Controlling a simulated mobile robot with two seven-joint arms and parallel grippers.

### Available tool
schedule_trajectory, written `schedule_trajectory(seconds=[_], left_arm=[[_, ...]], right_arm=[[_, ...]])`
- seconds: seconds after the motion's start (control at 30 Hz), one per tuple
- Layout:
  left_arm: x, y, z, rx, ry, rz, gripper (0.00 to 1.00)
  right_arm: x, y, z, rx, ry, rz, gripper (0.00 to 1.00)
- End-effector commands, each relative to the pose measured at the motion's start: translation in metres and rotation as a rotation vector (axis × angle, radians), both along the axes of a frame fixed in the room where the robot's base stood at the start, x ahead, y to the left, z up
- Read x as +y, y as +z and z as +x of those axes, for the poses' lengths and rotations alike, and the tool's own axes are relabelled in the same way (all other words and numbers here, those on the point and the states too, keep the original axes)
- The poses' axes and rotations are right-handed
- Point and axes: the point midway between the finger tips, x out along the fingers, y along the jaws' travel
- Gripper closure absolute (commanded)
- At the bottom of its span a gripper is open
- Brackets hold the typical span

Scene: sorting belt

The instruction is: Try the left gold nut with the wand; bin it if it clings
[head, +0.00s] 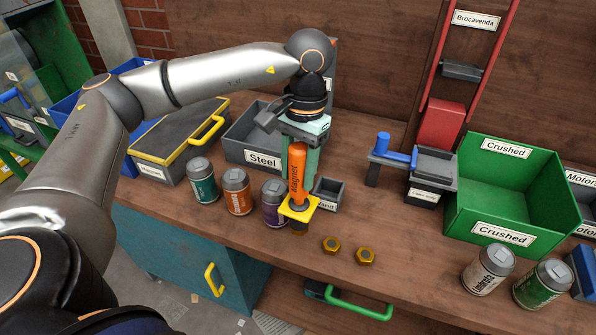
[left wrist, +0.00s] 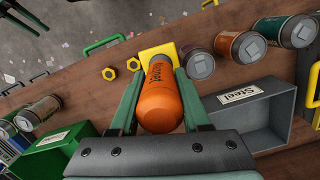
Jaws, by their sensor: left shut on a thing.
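My left gripper (head: 299,165) is shut on the orange wand marked "Magnet" (head: 297,172), held upright with its yellow plate (head: 299,208) at the lower end. The wand also shows between the fingers in the left wrist view (left wrist: 160,100). The left gold nut (head: 331,244) lies on the wooden bench, below and right of the wand's end and apart from it in the head view. The other gold nut (head: 366,256) lies to its right. A grey bin labelled "Steel" (head: 263,157) stands behind the wand.
A small grey wand holder (head: 328,193) stands just behind the wand. Purple (head: 275,203), orange (head: 236,192) and teal (head: 202,180) cans stand to the left. A can press (head: 433,165) and green "Crushed" bin (head: 515,190) are to the right. Bench around the nuts is clear.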

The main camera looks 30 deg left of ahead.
Motion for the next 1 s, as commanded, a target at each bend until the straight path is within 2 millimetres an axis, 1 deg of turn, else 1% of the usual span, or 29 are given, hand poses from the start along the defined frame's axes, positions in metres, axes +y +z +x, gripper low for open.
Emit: schedule_trajectory(seconds=[0.03, 0.7, 1.0], left_arm=[[0.0, 0.006, 0.0, -0.003, 0.0, -0.001, 1.0], [0.0, 0.038, 0.0, -0.002, 0.0, -0.001, 1.0], [0.0, 0.039, 0.0, -0.002, 0.0, -0.001, 1.0]], right_arm=[[0.0, 0.004, 0.0, -0.001, 0.0, 0.0, 0.5], [0.0, 0.024, 0.0, -0.001, 0.0, 0.0, 0.5], [0.0, 0.024, 0.0, -0.001, 0.0, 0.0, 0.5]])
